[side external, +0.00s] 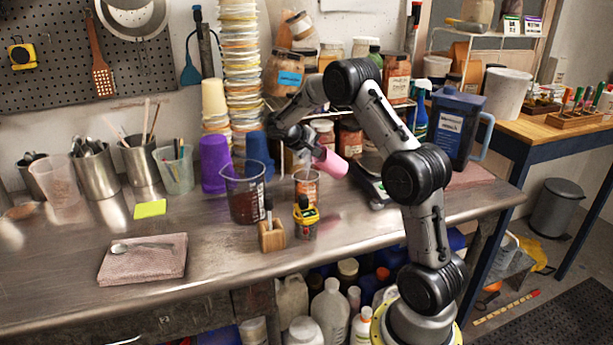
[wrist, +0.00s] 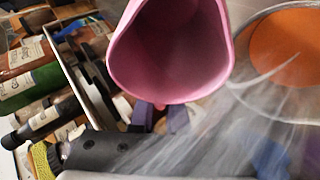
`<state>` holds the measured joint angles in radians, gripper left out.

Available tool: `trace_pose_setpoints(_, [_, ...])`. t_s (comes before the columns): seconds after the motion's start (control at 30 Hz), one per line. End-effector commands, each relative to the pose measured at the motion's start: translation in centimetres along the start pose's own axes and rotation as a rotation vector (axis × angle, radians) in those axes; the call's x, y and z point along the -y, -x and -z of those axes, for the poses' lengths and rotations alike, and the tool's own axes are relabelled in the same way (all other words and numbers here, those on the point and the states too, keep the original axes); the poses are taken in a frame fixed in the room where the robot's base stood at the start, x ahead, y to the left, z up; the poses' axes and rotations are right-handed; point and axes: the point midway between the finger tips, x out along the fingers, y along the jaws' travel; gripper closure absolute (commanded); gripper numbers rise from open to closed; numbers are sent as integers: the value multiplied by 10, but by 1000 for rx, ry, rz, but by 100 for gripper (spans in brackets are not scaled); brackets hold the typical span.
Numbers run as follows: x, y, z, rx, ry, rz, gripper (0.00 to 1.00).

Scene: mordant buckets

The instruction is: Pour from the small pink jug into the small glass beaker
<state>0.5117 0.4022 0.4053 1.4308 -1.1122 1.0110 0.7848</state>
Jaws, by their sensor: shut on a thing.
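My gripper (side external: 308,143) is shut on the small pink jug (side external: 329,162) and holds it in the air above the bench. The jug is tipped well over, close to lying on its side. In the wrist view its pink mouth (wrist: 172,62) faces the camera; the inside looks bare, and no stream shows. The small glass beaker (side external: 306,188) stands upright on the bench, just below and left of the jug in the side view. The wrist view shows a round rim with orange contents (wrist: 290,45), apparently this beaker, right of the jug's mouth. The fingertips are hard to make out.
A larger beaker with dark red liquid (side external: 245,195) stands left of the small one. A wooden block (side external: 271,238) and a small yellow-topped container (side external: 306,218) stand in front. A scale (side external: 371,185) and a dark blue jug (side external: 455,128) are to the right. The front bench is mostly clear.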

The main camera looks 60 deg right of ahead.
Motion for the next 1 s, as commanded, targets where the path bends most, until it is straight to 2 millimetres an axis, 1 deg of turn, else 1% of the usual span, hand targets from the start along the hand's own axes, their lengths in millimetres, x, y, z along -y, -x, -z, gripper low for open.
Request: trace_pose_setpoints(1.0, [-4, 2, 2, -2, 30, -72, 100])
